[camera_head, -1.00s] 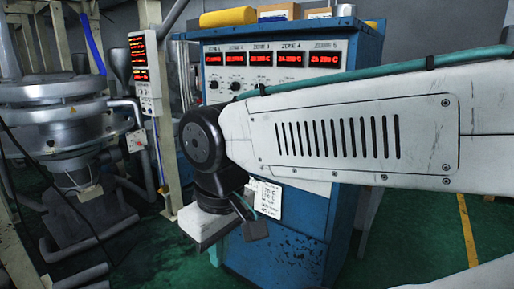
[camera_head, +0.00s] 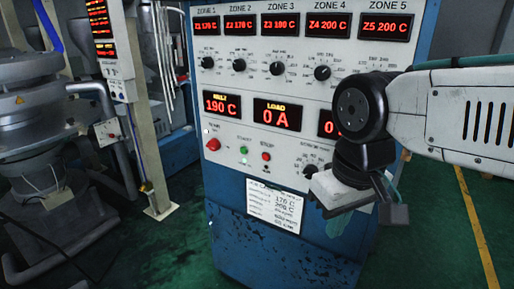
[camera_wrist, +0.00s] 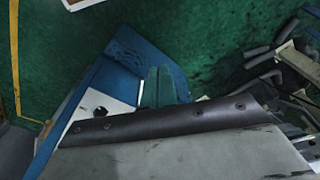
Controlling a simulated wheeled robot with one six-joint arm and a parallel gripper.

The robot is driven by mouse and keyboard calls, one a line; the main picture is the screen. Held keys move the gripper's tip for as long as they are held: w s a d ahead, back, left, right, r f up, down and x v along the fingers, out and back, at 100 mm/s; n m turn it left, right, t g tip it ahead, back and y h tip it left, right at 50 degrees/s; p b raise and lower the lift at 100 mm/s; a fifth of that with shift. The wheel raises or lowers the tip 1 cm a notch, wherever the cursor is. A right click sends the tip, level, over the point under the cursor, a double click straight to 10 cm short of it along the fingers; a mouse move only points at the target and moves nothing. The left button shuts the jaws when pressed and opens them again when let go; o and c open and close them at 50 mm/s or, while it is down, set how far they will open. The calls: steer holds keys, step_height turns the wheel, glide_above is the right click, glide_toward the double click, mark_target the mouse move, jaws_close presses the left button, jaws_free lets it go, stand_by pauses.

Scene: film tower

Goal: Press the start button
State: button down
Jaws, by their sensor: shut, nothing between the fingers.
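The control cabinet's white panel (camera_head: 225,122) faces me in the head view. Low on it sits a green button (camera_head: 244,150), likely the start button; its label is too small to read surely. A red button (camera_head: 266,156) is just right of it, and a larger red button (camera_head: 213,144) is to its left. My gripper (camera_head: 335,222) is right of and lower than these buttons, in front of the cabinet. In the wrist view its teal fingers (camera_wrist: 158,72) are together and empty. Whether they touch the cabinet cannot be told. No button is clear in the wrist view.
Several zone displays and black knobs (camera_head: 322,73) fill the upper panel. A paper sheet (camera_head: 274,206) hangs below the buttons. A beige post (camera_head: 140,110) and grey machinery (camera_head: 40,130) stand left. Green floor (camera_head: 170,250) is open in front.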

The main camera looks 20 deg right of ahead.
mark_target(244, 151)
steer(key=w+a+f+n+t, duration=0.1)
steer(key=w+a+n+t, duration=0.1)
steer(key=w, duration=0.8)
steer(key=w+a+f+n+t+y, duration=0.1)
steer(key=w+a+f+t, duration=0.15)
steer(key=w, duration=0.65)
steer(key=w+a+f+n+t, duration=0.1)
steer(key=w+n+t, duration=0.15)
steer(key=w, duration=0.75)
steer(key=w+a+f+n+t+h, duration=0.1)
steer(key=w+f+t, duration=0.3)
steer(key=w, duration=0.3)
steer(key=w+f+n+t+h, duration=0.1)
steer(key=w+f+t, duration=0.3)
steer(key=w, duration=0.4)
steer(key=shift+w+a+f+n+t+h, duration=0.25)
steer(key=shift+a+f+n+h, duration=0.2)
steer(key=shift+h, duration=0.25)
steer(key=shift+w+d, duration=0.85)
steer(key=shift+d, duration=0.35)
steer(key=shift+w+d, duration=0.85)
steer(key=shift+d, duration=0.4)
steer(key=shift+w+d, duration=0.85)
steer(key=shift+d, duration=0.35)
steer(key=shift+w+d, duration=0.25)
steer(key=shift+d, duration=0.05)
